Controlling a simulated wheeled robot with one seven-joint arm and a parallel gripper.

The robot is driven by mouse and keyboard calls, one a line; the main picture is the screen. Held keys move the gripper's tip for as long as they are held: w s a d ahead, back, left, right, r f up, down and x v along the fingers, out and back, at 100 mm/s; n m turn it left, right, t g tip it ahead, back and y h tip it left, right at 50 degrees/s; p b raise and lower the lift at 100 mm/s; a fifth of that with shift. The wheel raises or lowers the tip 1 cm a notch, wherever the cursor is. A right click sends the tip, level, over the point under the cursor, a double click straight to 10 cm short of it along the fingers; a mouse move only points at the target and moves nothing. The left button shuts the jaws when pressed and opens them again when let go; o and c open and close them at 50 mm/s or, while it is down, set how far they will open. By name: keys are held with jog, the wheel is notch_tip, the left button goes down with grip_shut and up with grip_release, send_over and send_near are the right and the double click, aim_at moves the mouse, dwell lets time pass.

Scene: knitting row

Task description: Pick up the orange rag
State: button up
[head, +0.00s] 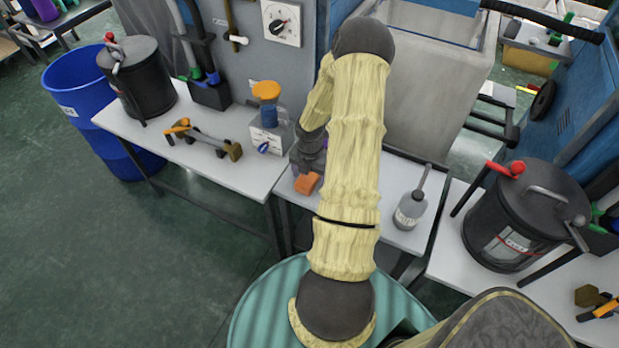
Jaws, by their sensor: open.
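A small orange folded thing, which looks like the orange rag (307,183), lies on the white table at the middle of the head view, just left of my arm. My gripper (306,165) is right behind and above it, pointing down, and partly hidden by my own arm in its yellowish sleeve. The jaws are open. They are small and dark here, and I cannot tell whether they touch the rag. No hold on it shows.
On the left table are an orange-topped device (268,105), an orange-and-brown tool (204,138) and a black lidded pot (146,80). A grey-white bottle (411,209) stands right of my arm. Another black pot (524,216) is at the right. A blue barrel (84,88) stands left.

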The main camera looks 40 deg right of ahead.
jog(key=shift+c, duration=0.3)
jog(key=c, duration=1)
notch_tip(320, 180, up, 10)
jog(key=shift+r+p, duration=0.1)
jog(key=shift+p, duration=0.65)
